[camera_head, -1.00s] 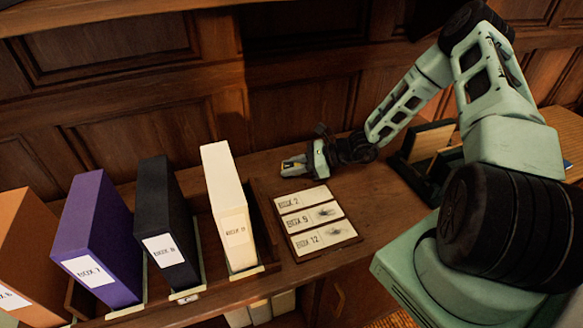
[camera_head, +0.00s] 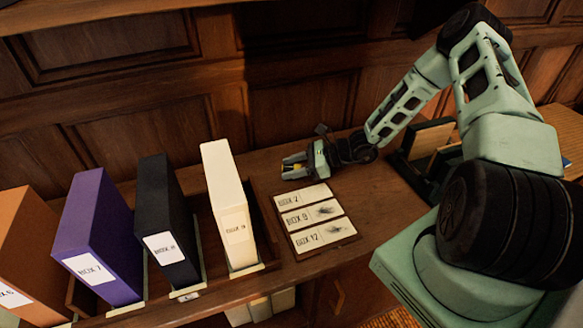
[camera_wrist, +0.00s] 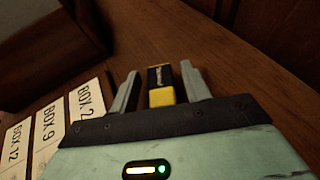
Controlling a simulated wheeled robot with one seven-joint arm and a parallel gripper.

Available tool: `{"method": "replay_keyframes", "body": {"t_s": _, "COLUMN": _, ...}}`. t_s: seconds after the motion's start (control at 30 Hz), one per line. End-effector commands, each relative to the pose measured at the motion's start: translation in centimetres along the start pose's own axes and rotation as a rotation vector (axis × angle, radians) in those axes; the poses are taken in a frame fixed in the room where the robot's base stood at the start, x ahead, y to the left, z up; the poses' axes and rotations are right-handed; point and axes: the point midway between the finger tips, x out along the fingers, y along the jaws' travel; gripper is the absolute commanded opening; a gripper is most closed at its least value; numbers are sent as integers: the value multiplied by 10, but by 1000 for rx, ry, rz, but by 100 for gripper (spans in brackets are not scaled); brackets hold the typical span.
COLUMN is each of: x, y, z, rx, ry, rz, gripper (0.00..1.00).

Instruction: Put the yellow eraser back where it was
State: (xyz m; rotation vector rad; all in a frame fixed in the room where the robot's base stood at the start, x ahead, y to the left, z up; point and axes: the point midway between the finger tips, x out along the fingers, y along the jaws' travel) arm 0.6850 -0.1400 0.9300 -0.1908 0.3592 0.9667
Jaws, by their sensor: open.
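The yellow eraser (camera_wrist: 161,96), with a black sleeve, lies on the wooden shelf top between my gripper's two fingers in the wrist view. A gap shows on each side of it. My gripper (camera_wrist: 158,84) is open around the eraser. In the head view my gripper (camera_head: 292,165) is low over the shelf top, behind the label board, and a bit of the eraser (camera_head: 297,167) shows yellow between the fingers. The eraser's near end is partly hidden by the gripper body in the wrist view.
A label board (camera_head: 317,219) with cards reading Box 2, Box 9 and Box 12 lies in front of my gripper. A cream box file (camera_head: 230,205) stands left, beside black (camera_head: 166,215) and purple ones. A dark holder (camera_head: 425,160) stands right. Wood panelling closes the back.

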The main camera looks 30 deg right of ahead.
Motion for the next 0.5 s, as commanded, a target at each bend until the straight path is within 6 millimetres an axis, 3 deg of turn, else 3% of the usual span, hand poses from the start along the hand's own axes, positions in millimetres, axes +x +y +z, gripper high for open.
{"method": "replay_keyframes", "body": {"t_s": 0.5, "x": -98, "y": -1, "z": -3, "rx": -2, "ry": 3, "rz": -4, "gripper": 47}}
